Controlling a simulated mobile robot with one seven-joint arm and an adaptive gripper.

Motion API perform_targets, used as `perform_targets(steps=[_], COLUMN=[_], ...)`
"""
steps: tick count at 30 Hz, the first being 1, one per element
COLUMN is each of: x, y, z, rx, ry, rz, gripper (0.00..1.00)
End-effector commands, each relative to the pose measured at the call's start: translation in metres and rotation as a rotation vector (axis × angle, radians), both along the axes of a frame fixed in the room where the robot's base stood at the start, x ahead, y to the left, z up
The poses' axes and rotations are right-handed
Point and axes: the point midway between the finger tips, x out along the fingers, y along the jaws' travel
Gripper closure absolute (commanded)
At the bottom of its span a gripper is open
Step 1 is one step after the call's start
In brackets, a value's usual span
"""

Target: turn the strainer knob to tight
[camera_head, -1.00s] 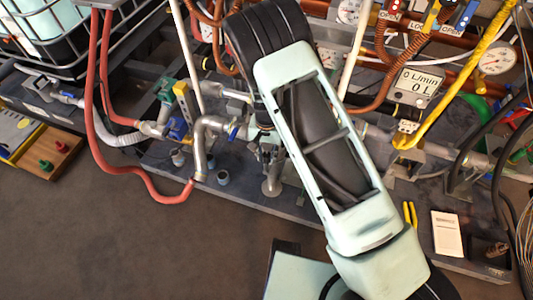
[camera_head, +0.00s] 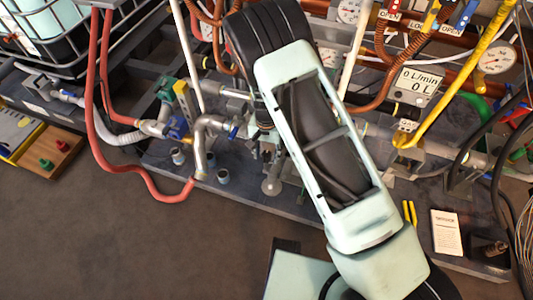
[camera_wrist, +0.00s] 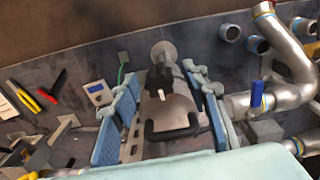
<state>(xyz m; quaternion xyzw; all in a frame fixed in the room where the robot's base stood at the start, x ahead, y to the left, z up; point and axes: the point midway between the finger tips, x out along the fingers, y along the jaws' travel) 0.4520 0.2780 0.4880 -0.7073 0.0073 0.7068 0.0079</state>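In the wrist view a dark knob-like piece (camera_wrist: 160,78) with a small white tab (camera_wrist: 163,94) sits between my fingers, in front of a grey round end (camera_wrist: 164,52). A dark C-shaped piece (camera_wrist: 172,129) lies nearer the camera, over a grey metal body. I cannot tell for sure which dark piece is the strainer knob. My gripper (camera_wrist: 163,82) is open, its blue pads on either side and apart from the dark pieces. In the head view my arm hides most of the gripper; a grey round-ended fitting (camera_head: 271,186) shows just below it.
Bent grey piping with a blue handle (camera_wrist: 257,93) stands close to my right finger in the wrist view. A small meter (camera_wrist: 97,92) and pliers (camera_wrist: 50,92) lie left. In the head view a red hose (camera_head: 160,199) loops at left and a white card (camera_head: 446,232) lies right.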

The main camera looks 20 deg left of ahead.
Motion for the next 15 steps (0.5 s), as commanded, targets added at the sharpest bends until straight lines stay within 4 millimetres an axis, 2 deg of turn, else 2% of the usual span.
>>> perform_targets(steps=[5,8,15], x=[0.0,0.0,0.001], y=[0.0,0.001,0.001], z=[0.003,0.012,0.057], rx=[0.0,0.001,0.003], ry=[0.0,-0.001,-0.004], rz=[0.0,0.001,0.0], gripper=[0.59,0.59,0.59])
